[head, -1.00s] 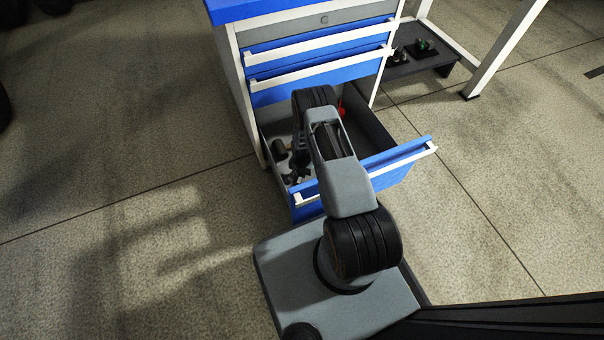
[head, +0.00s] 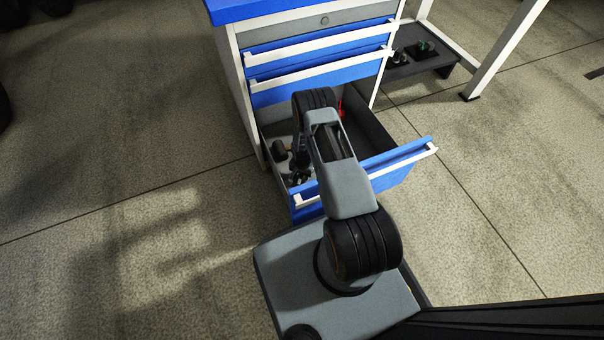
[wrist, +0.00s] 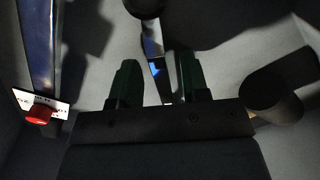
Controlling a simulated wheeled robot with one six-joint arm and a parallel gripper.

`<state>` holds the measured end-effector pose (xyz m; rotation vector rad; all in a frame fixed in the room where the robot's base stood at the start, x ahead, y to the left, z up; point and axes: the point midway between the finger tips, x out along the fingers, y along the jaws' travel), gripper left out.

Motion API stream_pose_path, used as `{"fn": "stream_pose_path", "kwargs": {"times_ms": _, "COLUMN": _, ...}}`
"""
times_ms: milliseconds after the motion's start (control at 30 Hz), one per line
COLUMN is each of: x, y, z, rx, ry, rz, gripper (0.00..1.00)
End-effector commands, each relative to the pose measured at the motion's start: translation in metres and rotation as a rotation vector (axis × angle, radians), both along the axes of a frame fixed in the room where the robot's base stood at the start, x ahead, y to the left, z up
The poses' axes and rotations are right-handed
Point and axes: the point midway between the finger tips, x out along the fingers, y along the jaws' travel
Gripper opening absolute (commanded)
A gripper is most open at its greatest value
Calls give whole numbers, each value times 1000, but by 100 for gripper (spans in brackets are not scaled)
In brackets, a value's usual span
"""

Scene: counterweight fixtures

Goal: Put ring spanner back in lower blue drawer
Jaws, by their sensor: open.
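The lower blue drawer (head: 398,172) is pulled open in the head view, and my arm reaches down into it. In the wrist view my gripper (wrist: 158,62) is open, with its two dark green fingers apart. A narrow shiny metal strip (wrist: 152,42), which looks like the ring spanner, shows between the fingers against the grey drawer floor. Its ends are hidden, and I cannot tell whether the fingers touch it. In the head view my arm hides the gripper's tips and the spanner.
A red-ended item (wrist: 38,114) lies at the left of the wrist view, and a dark cylindrical piece (wrist: 272,97) at the right. A dark low shelf (head: 412,65) stands behind right. Floor left of the cabinet is clear.

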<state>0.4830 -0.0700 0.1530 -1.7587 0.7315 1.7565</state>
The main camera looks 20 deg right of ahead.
Motion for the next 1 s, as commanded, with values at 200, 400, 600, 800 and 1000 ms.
{"fn": "stream_pose_path", "kwargs": {"times_ms": 200, "x": 1, "y": 0, "z": 35, "rx": -1, "ry": -2, "rz": 0, "gripper": 42}}
{"fn": "stream_pose_path", "kwargs": {"times_ms": 400, "x": 1, "y": 0, "z": 75, "rx": -1, "ry": -2, "rz": 0, "gripper": 42}}
{"fn": "stream_pose_path", "kwargs": {"times_ms": 600, "x": 1, "y": 0, "z": 105, "rx": -1, "ry": -1, "rz": 0, "gripper": 42}}
{"fn": "stream_pose_path", "kwargs": {"times_ms": 800, "x": 2, "y": 0, "z": 124, "rx": -1, "ry": -4, "rz": 5, "gripper": 42}}
{"fn": "stream_pose_path", "kwargs": {"times_ms": 1000, "x": 17, "y": 6, "z": 196, "rx": -8, "ry": -37, "rz": 87, "gripper": 42}}
